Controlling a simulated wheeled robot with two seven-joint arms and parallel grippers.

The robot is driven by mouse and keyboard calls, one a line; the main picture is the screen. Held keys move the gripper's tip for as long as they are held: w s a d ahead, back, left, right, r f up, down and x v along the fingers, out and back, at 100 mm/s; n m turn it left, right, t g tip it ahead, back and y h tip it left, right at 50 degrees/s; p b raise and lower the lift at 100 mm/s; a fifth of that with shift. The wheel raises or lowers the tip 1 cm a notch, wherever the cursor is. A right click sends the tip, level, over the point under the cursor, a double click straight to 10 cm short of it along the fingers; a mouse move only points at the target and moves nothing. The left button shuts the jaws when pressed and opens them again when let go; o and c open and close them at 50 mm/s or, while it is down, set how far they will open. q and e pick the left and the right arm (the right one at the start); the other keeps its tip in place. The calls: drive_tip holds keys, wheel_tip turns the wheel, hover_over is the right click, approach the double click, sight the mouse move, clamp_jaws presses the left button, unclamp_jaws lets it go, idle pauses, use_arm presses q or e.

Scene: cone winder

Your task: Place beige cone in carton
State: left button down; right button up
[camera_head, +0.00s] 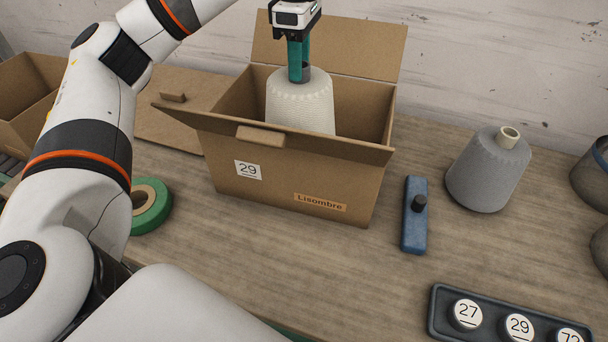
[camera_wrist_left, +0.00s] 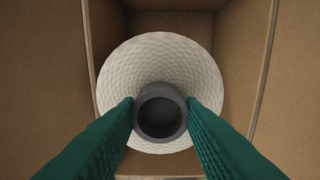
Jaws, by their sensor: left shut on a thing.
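The beige cone (camera_head: 300,103) is upright inside the open carton (camera_head: 290,180), which bears a "29" label and the word "Lisombre". Its lower part is hidden behind the carton's front wall, so I cannot tell whether it touches the bottom. My left gripper (camera_head: 299,74) comes from above, its green fingers shut on the grey tube at the cone's top. In the left wrist view, the fingers (camera_wrist_left: 162,112) press both sides of the tube, with the beige cone (camera_wrist_left: 160,60) below and the carton walls (camera_wrist_left: 275,60) around it. My right gripper is not in view.
A grey cone (camera_head: 488,170) stands to the right of the carton. A blue tool with a black knob (camera_head: 413,225) lies between them. Green tape (camera_head: 152,213) lies at left, and a dark tray (camera_head: 440,310) of numbered discs at front right. Another carton (camera_head: 28,100) is at far left.

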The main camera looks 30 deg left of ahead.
sight(300, 108)
use_arm(q)
wheel_tip(300, 108, down, 10)
drive_tip(key=shift+f+p, duration=0.1)
drive_tip(key=shift+p, duration=0.45)
drive_tip(key=c, duration=1.4)
unclamp_jaws()
drive_tip(key=shift+f, duration=0.15)
drive_tip(key=o, duration=0.4)
drive_tip(key=shift+o, duration=0.2)
